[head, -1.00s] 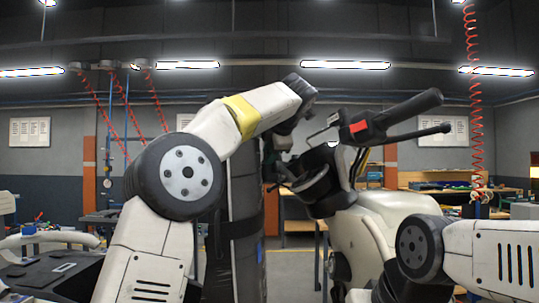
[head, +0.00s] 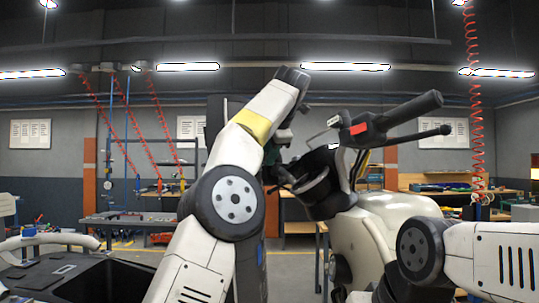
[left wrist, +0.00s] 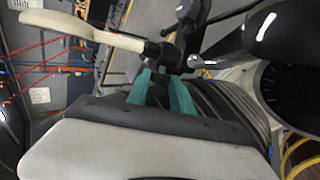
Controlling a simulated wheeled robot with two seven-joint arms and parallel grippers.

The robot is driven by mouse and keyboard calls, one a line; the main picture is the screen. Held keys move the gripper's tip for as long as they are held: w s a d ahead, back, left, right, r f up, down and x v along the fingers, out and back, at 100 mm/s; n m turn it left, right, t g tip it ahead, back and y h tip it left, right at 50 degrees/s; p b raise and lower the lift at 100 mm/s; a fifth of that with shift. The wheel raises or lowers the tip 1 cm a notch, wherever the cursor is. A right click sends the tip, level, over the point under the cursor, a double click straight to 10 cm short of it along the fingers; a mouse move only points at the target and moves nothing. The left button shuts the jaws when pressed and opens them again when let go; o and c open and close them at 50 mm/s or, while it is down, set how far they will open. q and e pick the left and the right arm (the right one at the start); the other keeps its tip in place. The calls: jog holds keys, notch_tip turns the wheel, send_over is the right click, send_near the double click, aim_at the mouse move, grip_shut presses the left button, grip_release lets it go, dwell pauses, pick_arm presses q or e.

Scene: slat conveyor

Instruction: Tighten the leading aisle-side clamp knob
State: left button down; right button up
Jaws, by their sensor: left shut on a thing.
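A cream motorcycle (head: 372,240) stands ahead, its handlebar with a black grip (head: 408,108) and red switch rising to the right. My left gripper (head: 273,160) is at the left side of the handlebar, partly hidden by my own arm. In the left wrist view its teal fingers (left wrist: 161,78) are close together, shut on a small dark part (left wrist: 163,52) by the front end. I cannot tell whether this part is the clamp knob; no separate knob can be made out. My right gripper is out of view; only the right arm shows at lower right.
A red coiled hose (head: 473,90) hangs at the right. A black open-topped bin (head: 70,272) is at lower left. The round gauge (left wrist: 292,92) is close beside the left gripper.

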pick_arm(q)
jog(key=shift+f, duration=0.15)
jog(key=c, duration=1.1)
grip_release()
